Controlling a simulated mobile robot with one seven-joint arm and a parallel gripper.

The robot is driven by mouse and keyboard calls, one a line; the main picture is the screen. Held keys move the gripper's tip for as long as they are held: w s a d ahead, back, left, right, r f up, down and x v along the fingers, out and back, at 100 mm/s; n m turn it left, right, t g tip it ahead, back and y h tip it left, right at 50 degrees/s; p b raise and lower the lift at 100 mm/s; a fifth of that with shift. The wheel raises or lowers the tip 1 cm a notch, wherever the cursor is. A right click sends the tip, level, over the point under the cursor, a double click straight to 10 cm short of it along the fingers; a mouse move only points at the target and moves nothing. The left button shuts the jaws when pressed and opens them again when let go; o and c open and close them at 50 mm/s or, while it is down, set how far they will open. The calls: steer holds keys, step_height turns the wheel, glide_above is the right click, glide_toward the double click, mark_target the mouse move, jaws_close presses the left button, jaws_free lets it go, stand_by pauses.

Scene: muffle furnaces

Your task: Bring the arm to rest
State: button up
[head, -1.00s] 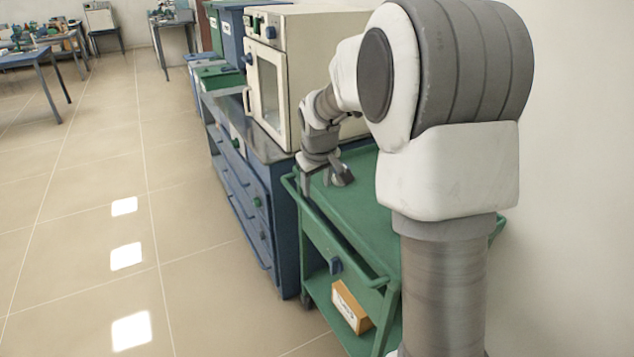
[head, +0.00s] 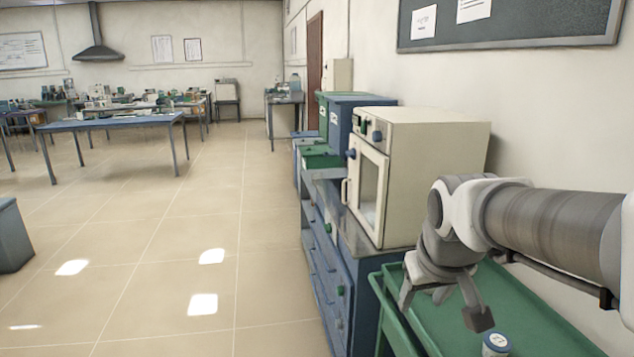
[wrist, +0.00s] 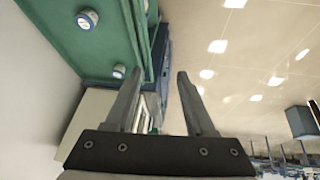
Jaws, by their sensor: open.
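My gripper (head: 441,308) hangs from the bent arm over the green cart in the head view. Its two fingers are spread apart, with nothing between them. In the wrist view the open fingers (wrist: 157,82) also show empty, with floor and furniture beyond. The arm comes in from the right edge and bends down at the wrist.
The green cart (head: 541,322) carries a small round blue-and-white jar (head: 496,343); two round jars show in the wrist view (wrist: 87,19). A cream furnace (head: 425,170) stands on the blue cabinet (head: 335,270) beside the cart. Open tiled floor (head: 200,230) lies left.

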steer(key=s+a+r+m+p, duration=0.1)
steer(key=s+a+r+p, duration=0.1)
steer(key=s, duration=1.1)
steer(key=shift+s+a+r+y+p, duration=0.15)
steer(key=shift+s+r+y+p, duration=0.25)
steer(key=shift+r+p, duration=0.45)
steer(key=shift+f, duration=0.1)
